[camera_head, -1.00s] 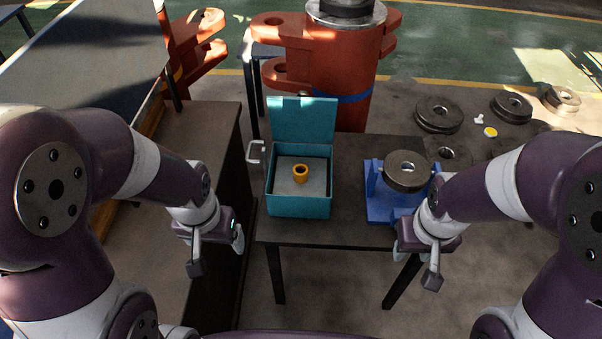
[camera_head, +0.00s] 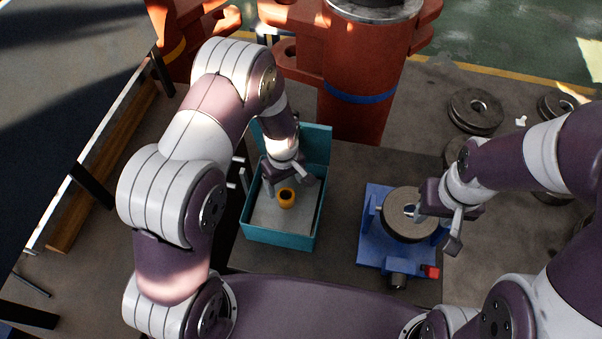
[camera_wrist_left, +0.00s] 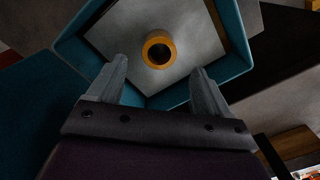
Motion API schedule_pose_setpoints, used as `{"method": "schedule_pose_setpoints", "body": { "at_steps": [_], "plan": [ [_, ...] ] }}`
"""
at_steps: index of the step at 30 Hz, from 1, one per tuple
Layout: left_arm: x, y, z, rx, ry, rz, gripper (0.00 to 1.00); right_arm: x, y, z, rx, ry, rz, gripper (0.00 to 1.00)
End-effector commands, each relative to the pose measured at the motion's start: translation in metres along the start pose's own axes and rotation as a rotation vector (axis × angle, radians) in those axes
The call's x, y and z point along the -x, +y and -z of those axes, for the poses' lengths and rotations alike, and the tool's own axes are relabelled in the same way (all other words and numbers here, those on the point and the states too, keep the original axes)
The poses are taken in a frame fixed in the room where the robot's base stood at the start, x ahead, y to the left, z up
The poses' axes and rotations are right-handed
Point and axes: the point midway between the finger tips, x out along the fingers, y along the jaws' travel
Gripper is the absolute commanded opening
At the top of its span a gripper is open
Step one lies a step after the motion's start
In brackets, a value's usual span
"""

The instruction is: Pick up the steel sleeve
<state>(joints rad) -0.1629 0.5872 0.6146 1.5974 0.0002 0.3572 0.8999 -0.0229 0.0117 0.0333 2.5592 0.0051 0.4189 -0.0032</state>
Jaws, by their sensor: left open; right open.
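A small orange-yellow sleeve (camera_head: 287,203) with a dark bore stands upright on the grey floor of an open teal box (camera_head: 277,239); no other sleeve is plain to see. In the left wrist view the sleeve (camera_wrist_left: 159,38) shows end-on, just beyond the gap between my fingers and roughly centred. My left gripper (camera_head: 289,182) is open and empty over the box, close to the sleeve but not around it. My right gripper (camera_head: 434,226) is open and empty at the right side of the blue bender (camera_head: 368,225).
The blue bender carries a grey roller disc (camera_head: 404,225) and stands right of the box on the dark table. The box's raised lid (camera_head: 316,142) is behind my left gripper. A red machine (camera_head: 365,60) rises behind. Grey discs (camera_head: 475,111) lie at the right.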

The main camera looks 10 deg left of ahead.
Motion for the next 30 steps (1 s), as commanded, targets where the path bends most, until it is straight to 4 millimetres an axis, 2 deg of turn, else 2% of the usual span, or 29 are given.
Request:
{"method": "schedule_pose_setpoints", "body": {
  "at_steps": [6,11,18,21,26,27,29,30],
  "plan": [
    [-0.002,0.004,0.003,0.140,0.008,-0.011,0.79,0.002,0.000,0.000,0.000,0.000,0.000,0.43],
    [-0.022,0.004,0.004,0.147,0.006,-0.009,0.79,0.008,0.000,0.001,0.000,-0.001,0.000,0.43],
    [-0.064,0.010,0.006,0.145,0.007,-0.010,0.79,0.021,0.000,0.002,0.000,0.000,0.000,0.43],
    [-0.072,0.010,0.006,0.145,0.008,-0.011,0.79,0.022,0.000,0.002,0.000,0.000,0.000,0.43],
    [-0.073,0.011,0.007,0.144,0.008,-0.012,0.79,0.021,0.000,0.002,0.000,0.000,0.000,0.43],
    [-0.073,0.011,0.007,0.144,0.008,-0.012,0.76,0.021,0.000,0.002,0.000,0.000,0.000,0.43],
    [-0.073,0.011,0.007,0.144,0.008,-0.012,0.56,0.021,0.000,0.002,0.000,0.000,0.000,0.43],
    [-0.073,0.011,0.007,0.144,0.008,-0.012,0.43,0.021,0.000,0.002,0.000,0.000,0.000,0.43]
  ]
}}
